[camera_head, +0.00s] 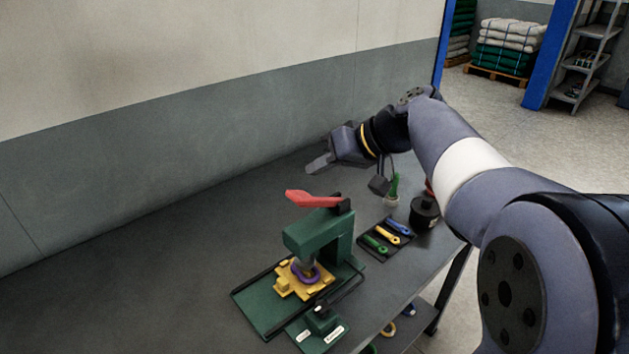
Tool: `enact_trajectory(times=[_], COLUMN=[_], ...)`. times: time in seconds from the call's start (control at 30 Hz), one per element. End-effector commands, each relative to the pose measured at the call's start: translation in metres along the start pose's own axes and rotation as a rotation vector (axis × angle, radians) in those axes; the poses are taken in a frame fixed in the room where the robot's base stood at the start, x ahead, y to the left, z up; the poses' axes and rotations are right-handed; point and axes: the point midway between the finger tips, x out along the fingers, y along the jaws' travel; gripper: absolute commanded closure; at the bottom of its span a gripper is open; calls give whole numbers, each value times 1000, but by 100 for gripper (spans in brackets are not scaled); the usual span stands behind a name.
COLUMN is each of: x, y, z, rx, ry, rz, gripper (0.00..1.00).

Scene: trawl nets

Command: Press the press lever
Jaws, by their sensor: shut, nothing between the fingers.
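The press (315,238) is a green frame standing on the dark table. Its red press lever (313,199) sits on top of the press and points left, roughly level. Under the press head, a yellow fixture (303,281) holds a purple ring (306,274). My gripper (318,166) is above and behind the lever, apart from it. Its fingers are shut and empty, pointing left. My arm comes in from the right.
A black tray (372,251) with blue, yellow and green tools lies right of the press. A dark round container (424,213) and a green-handled item (394,188) stand behind it. The table's left part is clear, up to the wall.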

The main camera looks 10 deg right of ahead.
Motion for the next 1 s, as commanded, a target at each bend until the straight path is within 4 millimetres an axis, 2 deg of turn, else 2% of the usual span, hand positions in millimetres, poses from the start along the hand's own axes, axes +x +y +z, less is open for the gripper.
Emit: enact_trajectory(times=[0.1,0.3,0.77,1.0], x=[11,23,25,34], y=[-1,0,0,-2], z=[14,25,28,36], rx=[2,0,-3,-53], ry=[-1,0,1,1], rz=[-1,0,2,47], gripper=[100,100,100,100])
